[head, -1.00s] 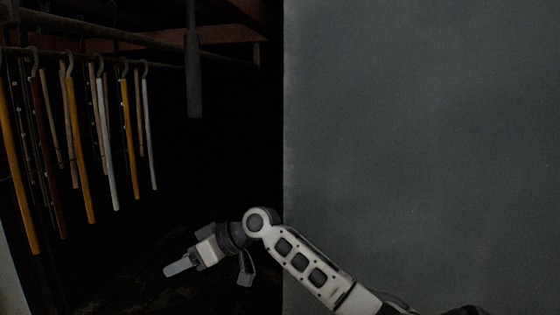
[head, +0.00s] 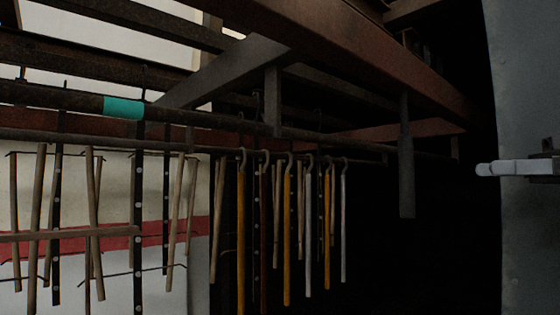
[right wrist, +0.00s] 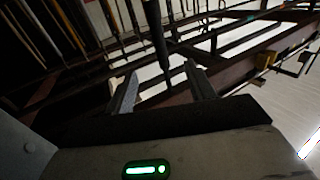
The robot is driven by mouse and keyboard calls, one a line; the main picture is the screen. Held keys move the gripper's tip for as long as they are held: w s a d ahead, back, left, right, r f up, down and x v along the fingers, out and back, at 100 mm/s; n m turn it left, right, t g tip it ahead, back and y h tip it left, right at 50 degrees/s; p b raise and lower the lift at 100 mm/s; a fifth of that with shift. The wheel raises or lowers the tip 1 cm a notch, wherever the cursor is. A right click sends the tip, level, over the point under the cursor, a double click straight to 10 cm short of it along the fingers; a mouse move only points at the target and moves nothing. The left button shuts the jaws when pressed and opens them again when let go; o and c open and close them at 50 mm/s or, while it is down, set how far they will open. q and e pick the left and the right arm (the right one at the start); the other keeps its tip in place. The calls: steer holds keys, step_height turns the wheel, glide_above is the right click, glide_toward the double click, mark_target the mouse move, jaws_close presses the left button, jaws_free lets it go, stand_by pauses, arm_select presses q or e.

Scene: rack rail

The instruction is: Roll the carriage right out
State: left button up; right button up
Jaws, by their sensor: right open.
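The carriage seems to be the hanging rack, a dark frame on an overhead rail (head: 60,97) with several thin rods (head: 287,235) hooked along a bar. A dark vertical grip bar (head: 406,165) hangs from its right end. My right gripper (head: 482,169) is at the right edge of the head view, right of the grip bar and apart from it in the picture. Its fingers are spread in the right wrist view (right wrist: 163,90). A dark bar (right wrist: 157,28), likely the grip bar, shows beyond and between them; contact cannot be told. My left gripper is not in view.
Reddish beams (head: 340,40) run overhead. A teal band (head: 123,106) marks the rail at the left. The space below the grip bar is dark and looks empty.

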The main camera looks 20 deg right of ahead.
arm_select(q)
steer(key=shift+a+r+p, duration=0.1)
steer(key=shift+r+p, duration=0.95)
steer(key=shift+p, duration=0.8)
arm_select(e)
steer(key=shift+x, duration=7)
jaws_close()
